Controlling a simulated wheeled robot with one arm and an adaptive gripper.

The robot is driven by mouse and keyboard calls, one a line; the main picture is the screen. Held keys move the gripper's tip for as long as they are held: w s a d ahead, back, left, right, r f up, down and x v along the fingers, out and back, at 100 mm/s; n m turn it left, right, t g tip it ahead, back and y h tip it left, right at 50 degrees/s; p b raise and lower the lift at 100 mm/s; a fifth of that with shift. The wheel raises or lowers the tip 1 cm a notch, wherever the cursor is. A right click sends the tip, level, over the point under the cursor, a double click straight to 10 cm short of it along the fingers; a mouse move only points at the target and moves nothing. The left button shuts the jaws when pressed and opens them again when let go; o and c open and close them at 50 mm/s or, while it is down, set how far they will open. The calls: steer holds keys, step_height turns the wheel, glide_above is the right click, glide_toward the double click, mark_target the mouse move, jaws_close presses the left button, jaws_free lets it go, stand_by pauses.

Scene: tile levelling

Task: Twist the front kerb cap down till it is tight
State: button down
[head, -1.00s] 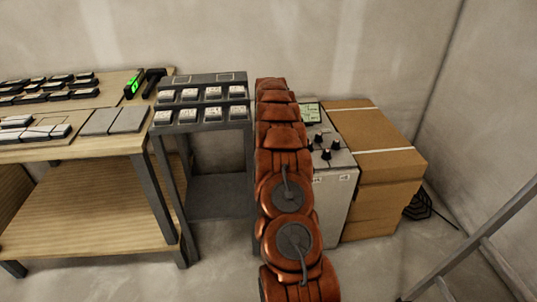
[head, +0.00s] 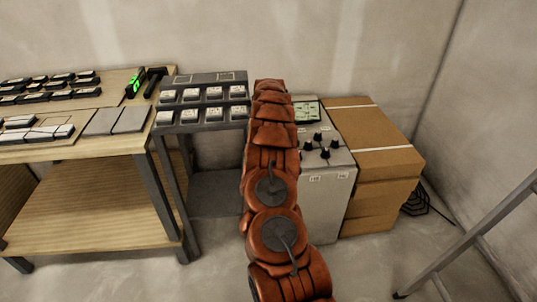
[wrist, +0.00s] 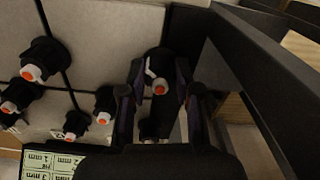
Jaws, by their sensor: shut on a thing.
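In the wrist view, my gripper (wrist: 160,88) is shut on a black kerb cap (wrist: 157,62) with a red centre and a pale stem piece. One finger is on each side of it. The cap stands on pale tiles (wrist: 100,30) beside a long dark kerb bar (wrist: 262,62). Another cap (wrist: 148,128) partly shows between the fingers, nearer my palm. I cannot tell from the cap's look how tight it is. In the head view my own arm hides the gripper and the held cap; the white box (head: 328,205) with several black caps (head: 318,138) shows to its right.
Several more red-tipped caps (wrist: 38,62) stand on the tiles at left. A green-lit display (wrist: 50,163) is at lower left. In the head view, cardboard boxes (head: 375,160) stand right of the white box, a grey rack (head: 203,78) and wooden bench (head: 80,205) left.

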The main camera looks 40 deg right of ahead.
steer(key=m+p, duration=0.1)
steer(key=m, duration=0.3)
steer(key=shift+m+p, duration=0.35)
steer(key=shift+m, duration=1.45)
steer(key=c, duration=0.8)
jaws_free()
steer(key=shift+r, duration=0.1)
step_height(320, 180, up, 12)
steer(key=shift+f, duration=0.1)
